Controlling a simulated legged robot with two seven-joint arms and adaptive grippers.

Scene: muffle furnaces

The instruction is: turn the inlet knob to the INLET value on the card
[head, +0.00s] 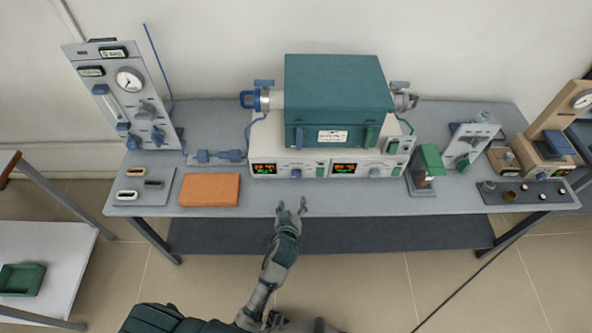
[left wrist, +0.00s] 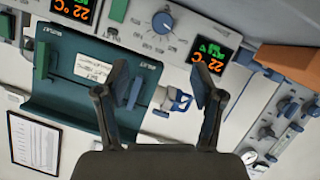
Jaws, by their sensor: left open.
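My left gripper (head: 291,206) is open and empty in front of the bench's front edge, below the furnace controllers. In the left wrist view its two fingers (left wrist: 160,92) stand apart, with nothing between them. The teal furnace (head: 335,100) shows upside down there. Small labels, hard to read, sit by its green handle (left wrist: 40,58) and blue-grey handle (left wrist: 134,93). A blue valve handle (head: 249,99) is at the furnace's left end; it also shows in the wrist view (left wrist: 181,101). I cannot tell which is the inlet knob. A white printed card (left wrist: 35,143) is unreadable.
A gas panel (head: 105,85) with a gauge and blue knobs stands at the left. An orange block (head: 210,190) lies on the grey bench (head: 260,203). The controllers have lit displays (head: 344,168) and dials (left wrist: 162,22). Small stands (head: 425,165) are at the right.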

